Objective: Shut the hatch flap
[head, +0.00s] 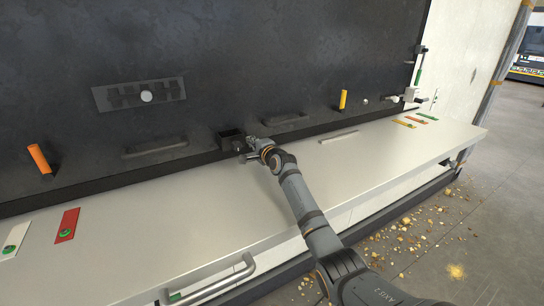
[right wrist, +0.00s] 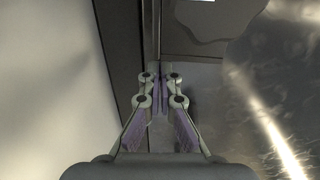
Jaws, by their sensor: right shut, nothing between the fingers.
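A small dark box-like fitting (head: 231,140) sticks out from the foot of the black wall, just above the back edge of the pale bench; I cannot tell for sure that it is the hatch flap. My right gripper (head: 251,144) is just to the right of it in the head view, low against the wall; I cannot tell if they touch. In the right wrist view the gripper (right wrist: 161,90) is shut and empty, its fingers close to a dark edge. A dark panel (right wrist: 204,20) shows beyond the fingertips. My left gripper is not in view.
The pale bench (head: 150,235) is mostly clear, with coloured tags at both ends. Debris (head: 425,230) lies on the floor at right.

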